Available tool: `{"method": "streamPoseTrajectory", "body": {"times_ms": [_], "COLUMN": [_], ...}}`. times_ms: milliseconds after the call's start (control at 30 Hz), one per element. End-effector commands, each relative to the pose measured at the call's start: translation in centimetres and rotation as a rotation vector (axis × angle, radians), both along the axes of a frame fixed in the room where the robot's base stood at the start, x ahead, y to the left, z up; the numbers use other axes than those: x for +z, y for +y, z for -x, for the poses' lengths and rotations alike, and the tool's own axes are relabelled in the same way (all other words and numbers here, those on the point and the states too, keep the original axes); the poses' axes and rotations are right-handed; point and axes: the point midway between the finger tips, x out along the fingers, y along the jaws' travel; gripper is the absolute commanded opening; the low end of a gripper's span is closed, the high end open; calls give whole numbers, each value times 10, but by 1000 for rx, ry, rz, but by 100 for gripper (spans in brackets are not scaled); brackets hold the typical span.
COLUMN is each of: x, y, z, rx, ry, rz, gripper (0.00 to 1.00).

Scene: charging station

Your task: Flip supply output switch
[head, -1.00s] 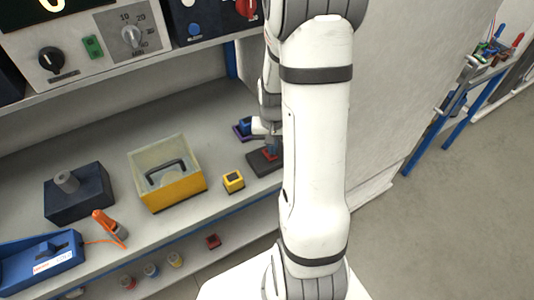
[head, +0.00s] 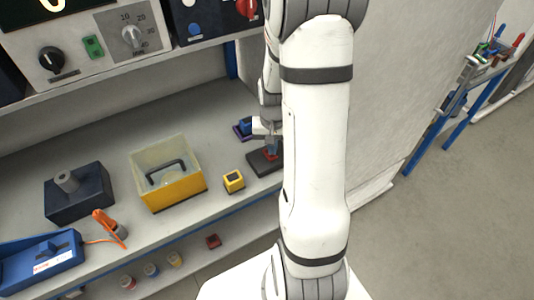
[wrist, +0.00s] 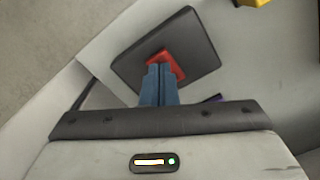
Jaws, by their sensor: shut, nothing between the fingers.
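A dark flat block (head: 258,167) with a red piece on top sits at the right end of the bench. In the wrist view the dark block (wrist: 190,40) lies under my fingertips, and the red piece (wrist: 178,68) shows around them. My gripper (wrist: 160,70) is shut with its blue fingers together, at or just above the red piece; contact cannot be told. In the head view my gripper (head: 271,143) is partly hidden by my arm. A green switch (head: 93,46) is on the grey panel at upper left. Which one is the supply output switch is not readable.
A yellow button box (head: 233,181), a yellow bin (head: 178,191), a dark block with a grey knob (head: 78,205) and an orange-handled tool (head: 108,225) stand on the bench. A blue-and-purple item (head: 243,129) lies behind the dark block. The wall is close on the right.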

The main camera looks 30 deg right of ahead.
Motion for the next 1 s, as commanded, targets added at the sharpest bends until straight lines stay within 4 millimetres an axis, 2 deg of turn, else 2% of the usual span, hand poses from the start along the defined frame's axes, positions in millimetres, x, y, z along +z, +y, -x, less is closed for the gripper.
{"method": "streamPoseTrajectory", "body": {"times_ms": [1000], "x": [-12], "y": [0], "z": [0], "rx": [-1], "ry": [0], "rz": [0], "gripper": [0]}}
